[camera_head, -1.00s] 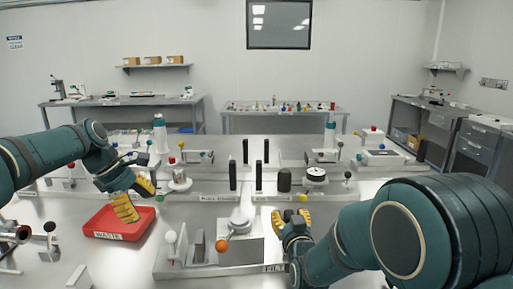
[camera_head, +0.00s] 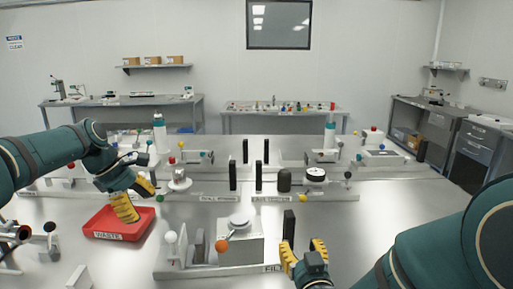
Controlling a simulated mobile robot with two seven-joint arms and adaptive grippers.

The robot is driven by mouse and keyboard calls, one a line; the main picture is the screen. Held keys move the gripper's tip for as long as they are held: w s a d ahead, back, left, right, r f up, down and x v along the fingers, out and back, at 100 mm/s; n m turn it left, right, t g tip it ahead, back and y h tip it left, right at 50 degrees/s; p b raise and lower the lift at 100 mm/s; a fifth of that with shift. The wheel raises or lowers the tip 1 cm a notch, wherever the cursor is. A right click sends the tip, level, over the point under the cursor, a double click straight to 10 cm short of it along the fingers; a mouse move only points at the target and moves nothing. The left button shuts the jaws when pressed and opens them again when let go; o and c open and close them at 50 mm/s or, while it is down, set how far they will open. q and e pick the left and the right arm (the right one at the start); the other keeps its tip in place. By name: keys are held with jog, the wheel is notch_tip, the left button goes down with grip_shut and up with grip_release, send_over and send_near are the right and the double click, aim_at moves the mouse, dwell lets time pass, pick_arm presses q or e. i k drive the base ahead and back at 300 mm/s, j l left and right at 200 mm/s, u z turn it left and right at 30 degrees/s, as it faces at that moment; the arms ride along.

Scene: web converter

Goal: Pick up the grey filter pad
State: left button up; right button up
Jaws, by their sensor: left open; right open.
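I cannot tell for sure which piece is the grey filter pad. A grey upright slab (camera_head: 198,246) stands in the fixture at front centre. A dark upright slab (camera_head: 289,226) stands to the right of that fixture's white block, just behind my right gripper. My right gripper (camera_head: 303,251) is open and empty, its yellow fingers apart, beside a label that starts "FIL" and is partly hidden. My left gripper (camera_head: 138,201) is open above the red waste tray (camera_head: 97,232).
The fixture's white block (camera_head: 240,245) has a lever with an orange knob (camera_head: 222,245). Several dark posts, including one post (camera_head: 233,176), stand behind it. A white-knobbed lever (camera_head: 171,238) is at its left.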

aim_at(200, 243)
jog(key=k+l, duration=0.1)
jog(key=k, duration=0.9)
